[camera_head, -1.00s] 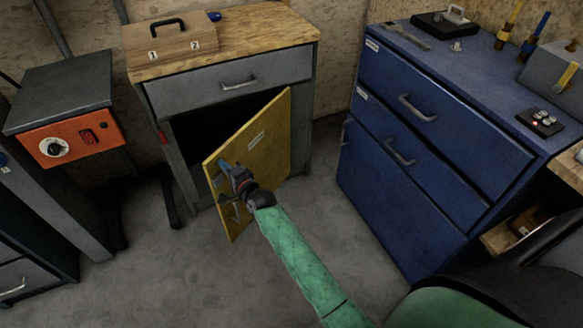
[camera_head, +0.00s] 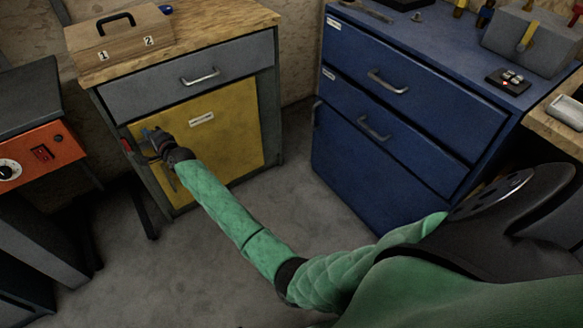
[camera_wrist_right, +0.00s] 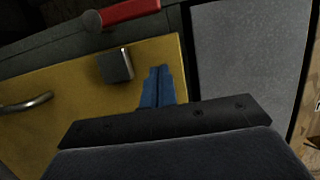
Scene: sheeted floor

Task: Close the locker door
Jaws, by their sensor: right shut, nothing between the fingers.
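The yellow locker door (camera_head: 225,124) sits flush, or nearly so, in the front of the grey cabinet (camera_head: 272,110), under its drawer. Whether a small gap is left at its left edge I cannot tell. My right gripper (camera_head: 151,137) is at the upper left part of the door, shut and empty. In the right wrist view its blue fingertips (camera_wrist_right: 161,84) are together in front of the yellow door (camera_wrist_right: 75,92), near its edge; contact is unclear. A metal handle (camera_wrist_right: 28,103) and a dark square block (camera_wrist_right: 116,65) show on the door there. My left gripper is out of view.
A red part (camera_wrist_right: 130,12) is on the cabinet frame beside the door. A blue drawer cabinet (camera_head: 400,130) stands to the right. An orange-fronted box (camera_head: 45,150) stands at the left. Grey floor (camera_head: 200,265) is open in front.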

